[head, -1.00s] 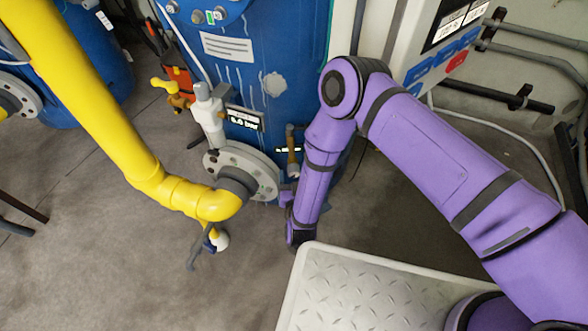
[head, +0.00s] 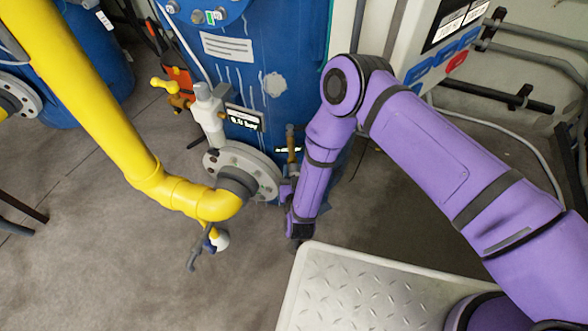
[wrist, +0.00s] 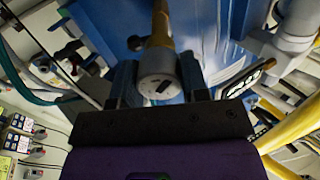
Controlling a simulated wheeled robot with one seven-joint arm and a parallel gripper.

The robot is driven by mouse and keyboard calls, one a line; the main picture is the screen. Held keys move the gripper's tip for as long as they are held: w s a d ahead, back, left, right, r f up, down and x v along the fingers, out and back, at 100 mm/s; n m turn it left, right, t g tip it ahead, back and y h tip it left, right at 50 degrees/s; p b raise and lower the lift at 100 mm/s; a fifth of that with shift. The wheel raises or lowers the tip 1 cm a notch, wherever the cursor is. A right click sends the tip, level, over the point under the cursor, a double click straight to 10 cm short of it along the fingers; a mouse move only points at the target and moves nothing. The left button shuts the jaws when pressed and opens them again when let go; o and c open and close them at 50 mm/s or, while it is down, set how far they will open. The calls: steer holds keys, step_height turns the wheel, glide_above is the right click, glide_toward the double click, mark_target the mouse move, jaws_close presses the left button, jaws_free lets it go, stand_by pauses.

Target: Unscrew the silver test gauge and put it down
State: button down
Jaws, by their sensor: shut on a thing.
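The silver test gauge (wrist: 157,88) shows in the wrist view as a round metal body with a small dark mark on its face. It sits below a brass-coloured fitting (wrist: 161,28), apparently in line with it. My gripper (wrist: 158,72) is shut on the gauge, with one dark finger on each side. In the head view, the brass fitting (head: 291,146) stands at the front of the blue vessel (head: 275,50). My gripper (head: 287,189) is small and partly hidden below it, and the gauge is hard to make out there.
A grey flange (head: 240,165) with a yellow pipe (head: 165,188) is close on the left of my gripper. A small display (head: 244,117) and a white valve body (head: 209,112) are above it. A tread-plate platform (head: 350,295) is at the lower right.

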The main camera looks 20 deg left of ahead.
mark_target(294, 174)
steer(key=c, duration=0.5)
jaws_free()
steer(key=shift+c, duration=0.2)
steer(key=shift+s, duration=0.1)
steer(key=shift+v, duration=2.9)
steer(key=shift+s, duration=0.1)
